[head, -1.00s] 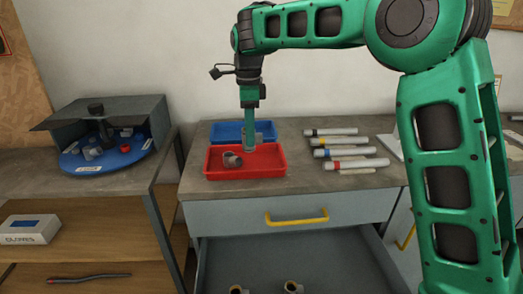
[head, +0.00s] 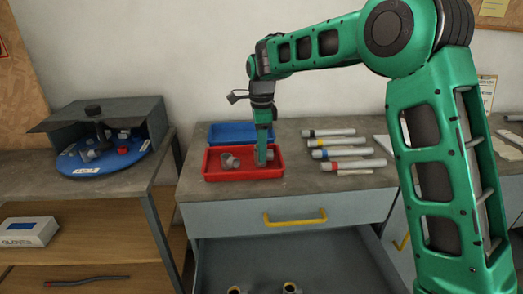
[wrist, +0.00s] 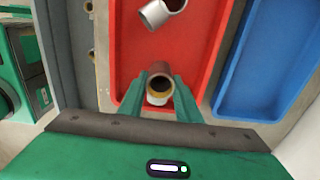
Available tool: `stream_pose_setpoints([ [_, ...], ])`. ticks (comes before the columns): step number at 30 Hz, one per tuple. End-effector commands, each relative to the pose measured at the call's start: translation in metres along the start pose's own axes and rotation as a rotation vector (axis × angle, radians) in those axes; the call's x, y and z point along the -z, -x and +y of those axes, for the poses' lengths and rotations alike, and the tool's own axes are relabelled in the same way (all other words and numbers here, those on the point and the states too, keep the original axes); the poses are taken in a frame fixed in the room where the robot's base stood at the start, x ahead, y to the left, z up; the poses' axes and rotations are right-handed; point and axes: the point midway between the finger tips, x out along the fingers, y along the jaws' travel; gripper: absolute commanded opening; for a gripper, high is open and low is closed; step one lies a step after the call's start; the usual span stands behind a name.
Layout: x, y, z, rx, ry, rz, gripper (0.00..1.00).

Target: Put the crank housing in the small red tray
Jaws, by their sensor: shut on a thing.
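My gripper (head: 264,162) is shut on a short grey and brown tubular part with a yellowish ring, which I take to be the crank housing (wrist: 159,84). Its open end faces the wrist camera, between the two green fingers. In the head view the fingers partly hide it. It is low inside the outline of the small red tray (head: 225,178), toward the right side; I cannot tell whether it touches the floor. Another grey elbow-shaped part (head: 230,161) lies in the left of the tray and also shows in the wrist view (wrist: 160,12).
A blue tray (head: 226,131) stands just behind the red one. Several capped tubes (head: 345,153) lie to the right. An open drawer (head: 310,262) below holds two ringed parts. A blue round turntable (head: 87,170) with parts sits under a grey cover at left.

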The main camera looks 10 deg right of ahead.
Motion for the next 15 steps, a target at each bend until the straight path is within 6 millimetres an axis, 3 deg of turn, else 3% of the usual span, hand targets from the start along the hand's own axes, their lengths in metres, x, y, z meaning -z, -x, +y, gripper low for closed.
stream_pose_setpoints([
  [4,0.0000,-0.0022,0.0000,0.000,0.000,0.000,0.01],
  [5,0.0001,-0.0019,-0.0001,0.000,0.000,0.000,0.38],
  [6,0.0001,-0.0019,0.0000,0.000,0.000,0.000,0.47],
  [15,0.0002,-0.0013,-0.0001,0.000,-0.001,0.000,0.49],
])
